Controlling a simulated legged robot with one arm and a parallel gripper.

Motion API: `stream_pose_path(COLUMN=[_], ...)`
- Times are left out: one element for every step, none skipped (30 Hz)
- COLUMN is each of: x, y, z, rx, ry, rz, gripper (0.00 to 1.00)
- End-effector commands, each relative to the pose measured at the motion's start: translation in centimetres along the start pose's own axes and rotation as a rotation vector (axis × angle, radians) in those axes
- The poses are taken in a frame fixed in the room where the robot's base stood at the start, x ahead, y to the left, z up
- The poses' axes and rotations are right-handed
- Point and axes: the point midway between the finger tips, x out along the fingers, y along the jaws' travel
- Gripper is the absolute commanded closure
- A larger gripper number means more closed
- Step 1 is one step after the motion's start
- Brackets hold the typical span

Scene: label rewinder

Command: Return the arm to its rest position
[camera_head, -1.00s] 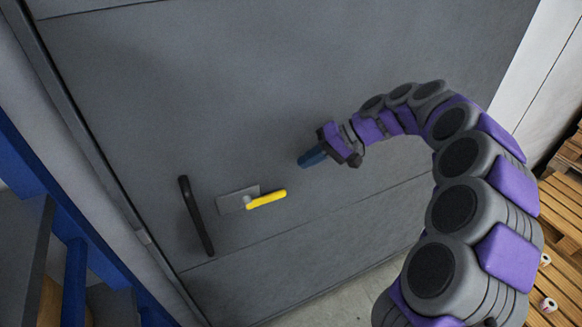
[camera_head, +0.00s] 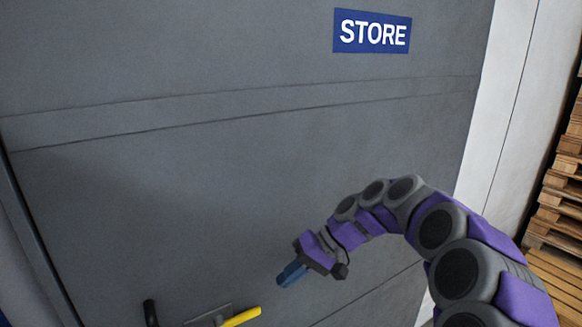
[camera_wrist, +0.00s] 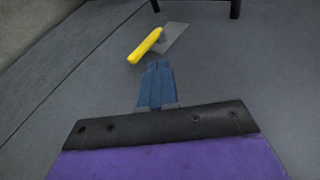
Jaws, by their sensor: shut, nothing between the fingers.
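My gripper (camera_head: 291,274) has blue fingers, which are pressed together with nothing between them. It is held out in front of a large grey door (camera_head: 230,190), to the right of a yellow lever handle (camera_head: 241,317). In the wrist view the closed fingers (camera_wrist: 157,84) point toward the yellow handle (camera_wrist: 146,45) and its grey plate (camera_wrist: 174,38), with a gap between. My arm's purple and grey links curve in from the lower right of the head view.
A black pull handle (camera_head: 151,313) is on the door, left of the lever. A blue STORE sign (camera_head: 372,32) is high on the door. Stacked wooden pallets (camera_head: 562,190) stand at the right beside a pale wall (camera_head: 512,110).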

Motion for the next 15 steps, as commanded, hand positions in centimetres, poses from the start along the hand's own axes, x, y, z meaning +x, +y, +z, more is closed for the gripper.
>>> stream_pose_path(x=[-0.2,0.0,0.1,0.1,0.2,0.3,0.2,0.4,0.4,0.3,0.4,0.5,0.4,0.4,0.3], y=[-1.1,-1.4,-1.9,-2.2,-2.3,-2.5,-2.6,-2.6,-2.5,-2.5,-2.4,-2.1,-1.9,-1.6,-1.2], z=[1.8,2.9,4.3,5.3,6.3,7.8,8.8,9.9,11.4,12.5,13.6,15.1,16.2,17.3,18.8], rx=[-0.009,-0.008,-0.007,-0.008,-0.005,-0.001,0.000,0.005,0.012,0.016,0.023,0.033,0.039,0.048,0.062], ry=[-0.015,-0.029,-0.043,-0.050,-0.061,-0.073,-0.079,-0.090,-0.101,-0.105,-0.113,-0.122,-0.124,-0.129,-0.134], rz=[0.026,0.045,0.071,0.091,0.113,0.143,0.165,0.188,0.221,0.245,0.269,0.305,0.330,0.356,0.392], gripper=[1.00,1.00,1.00,1.00,1.00,1.00,1.00,1.00,1.00,1.00,1.00,1.00,1.00,1.00,1.00])
